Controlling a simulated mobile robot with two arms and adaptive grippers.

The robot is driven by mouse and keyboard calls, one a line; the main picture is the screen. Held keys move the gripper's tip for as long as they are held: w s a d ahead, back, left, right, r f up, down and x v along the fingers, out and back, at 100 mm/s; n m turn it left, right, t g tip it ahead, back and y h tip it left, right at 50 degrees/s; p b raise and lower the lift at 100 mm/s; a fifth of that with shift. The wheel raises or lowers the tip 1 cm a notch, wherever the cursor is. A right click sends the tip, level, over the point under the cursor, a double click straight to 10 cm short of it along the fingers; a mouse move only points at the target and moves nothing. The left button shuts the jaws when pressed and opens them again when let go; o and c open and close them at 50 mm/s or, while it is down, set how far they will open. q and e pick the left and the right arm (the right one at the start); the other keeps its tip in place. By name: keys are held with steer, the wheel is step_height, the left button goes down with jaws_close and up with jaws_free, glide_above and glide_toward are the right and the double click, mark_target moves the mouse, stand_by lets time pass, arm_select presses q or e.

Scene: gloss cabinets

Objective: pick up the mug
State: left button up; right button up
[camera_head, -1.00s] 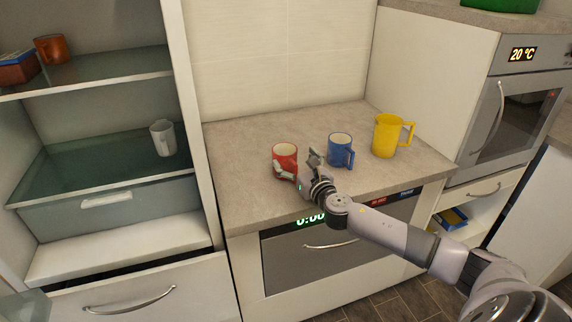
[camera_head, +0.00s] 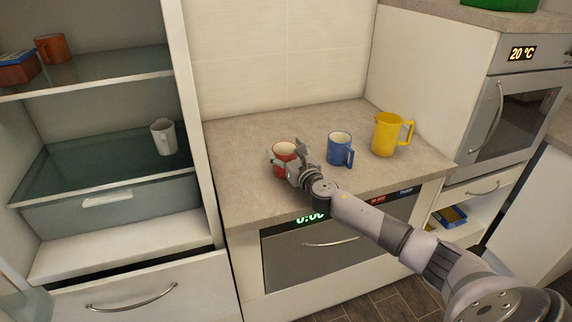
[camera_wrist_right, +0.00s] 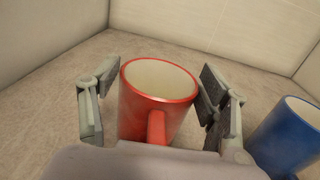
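A red mug (camera_head: 283,153) with a white inside stands upright on the counter (camera_head: 235,190). In the right wrist view the red mug (camera_wrist_right: 150,105) is between the two fingers, its handle pointing towards the palm. My right gripper (camera_head: 286,158) is open around the mug; in the wrist view a gap shows at the left finger, while the right finger (camera_wrist_right: 212,98) is very close to the mug, and I cannot tell if it touches. A blue mug (camera_head: 340,149) and a yellow mug (camera_head: 387,136) stand to the right. My left gripper is not in view.
The blue mug (camera_wrist_right: 285,135) is close beside the right finger in the wrist view. A wall stands behind the counter. An open cabinet on the left holds a grey mug (camera_head: 163,137) and an orange mug (camera_head: 52,48). An oven (camera_head: 510,120) is at the right.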

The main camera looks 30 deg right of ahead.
steer(key=c, duration=1.1)
steer(key=shift+r, duration=0.1)
steer(key=shift+c, duration=0.4)
